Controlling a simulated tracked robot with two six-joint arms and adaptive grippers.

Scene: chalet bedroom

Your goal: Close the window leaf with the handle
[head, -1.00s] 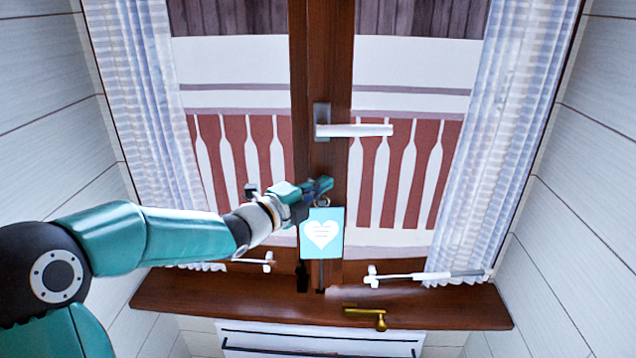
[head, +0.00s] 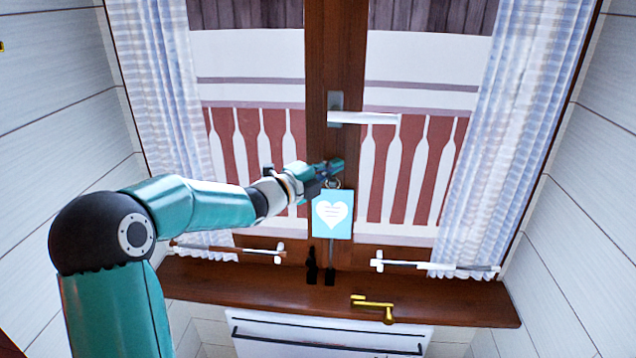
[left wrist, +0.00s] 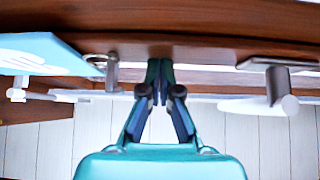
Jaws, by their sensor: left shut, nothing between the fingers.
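The window has two wooden leaves with a brown middle upright (head: 335,60). The handle (head: 362,118), a pale lever on a grey plate, sticks out level to the right from that upright. It also shows at the right of the left wrist view (left wrist: 277,88). My left gripper (head: 335,167) is shut and empty, at the upright below the handle and just above a hanging blue heart sign. Its fingertips (left wrist: 160,72) are close to the wood in the left wrist view; I cannot tell if they touch. Whether a leaf stands slightly ajar is unclear. My right gripper is out of view.
The blue heart sign (head: 332,214) hangs by a ring from the upright. Below are window stays (head: 435,267) and a wooden sill (head: 450,305) with a brass crank-like fitting (head: 375,306). Curtains (head: 510,120) hang at both sides. A white radiator (head: 325,335) is under the sill.

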